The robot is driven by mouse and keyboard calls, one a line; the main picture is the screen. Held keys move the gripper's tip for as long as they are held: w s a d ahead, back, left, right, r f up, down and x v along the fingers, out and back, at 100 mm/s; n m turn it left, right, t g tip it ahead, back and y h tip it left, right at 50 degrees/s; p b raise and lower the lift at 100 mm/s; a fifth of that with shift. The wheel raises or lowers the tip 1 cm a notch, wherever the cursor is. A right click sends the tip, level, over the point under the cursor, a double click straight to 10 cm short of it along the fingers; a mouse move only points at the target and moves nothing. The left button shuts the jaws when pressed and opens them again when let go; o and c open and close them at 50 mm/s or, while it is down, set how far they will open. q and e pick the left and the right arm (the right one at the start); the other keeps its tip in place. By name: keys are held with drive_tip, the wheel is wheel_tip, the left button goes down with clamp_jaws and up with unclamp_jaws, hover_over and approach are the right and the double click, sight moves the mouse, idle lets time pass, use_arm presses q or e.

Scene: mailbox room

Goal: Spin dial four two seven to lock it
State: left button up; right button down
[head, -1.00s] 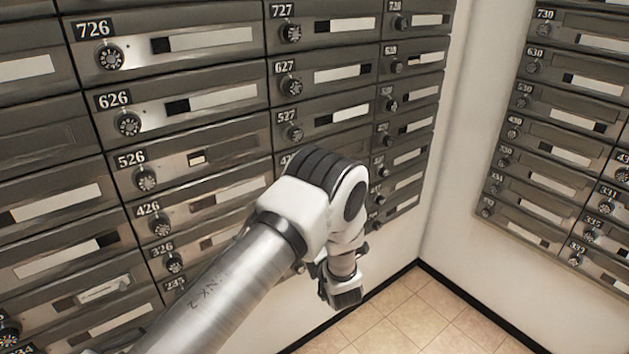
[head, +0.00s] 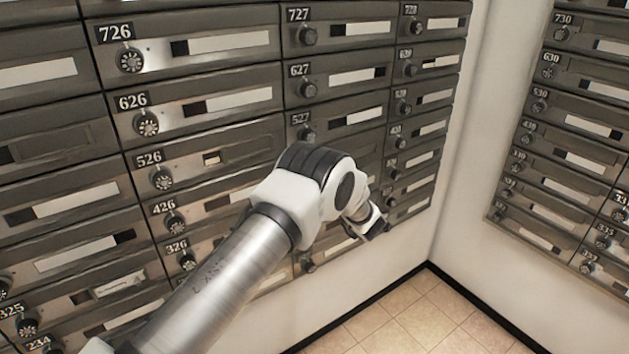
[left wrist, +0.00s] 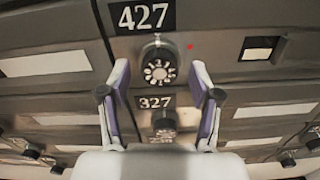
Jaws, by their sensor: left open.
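The 427 dial (left wrist: 159,67) is a round dark knob with a white numbered face, below the white-on-black 427 plate (left wrist: 147,15) in the left wrist view. A small red light (left wrist: 190,47) shows to its right. My left gripper (left wrist: 160,72) is open, with one finger on each side of the dial in the picture; contact with the dial cannot be told. In the head view my left gripper (head: 376,227) is small and partly hidden by its wrist, close to the mailbox wall. My arm hides the 427 dial there. My right gripper is not in view.
The 327 dial (left wrist: 164,119) sits right below, between the lower parts of the fingers. The 527 dial (head: 305,134) is above my wrist in the head view. A second mailbox bank (head: 570,130) stands at the right, past a white wall corner. The tiled floor (head: 425,320) is clear.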

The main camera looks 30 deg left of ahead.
use_arm(q)
drive_tip(key=c, duration=1.1)
drive_tip(key=shift+c, duration=0.2)
drive_tip(key=m+b, duration=0.1)
drive_tip(key=m, duration=3.4)
drive_tip(key=shift+r, duration=0.15)
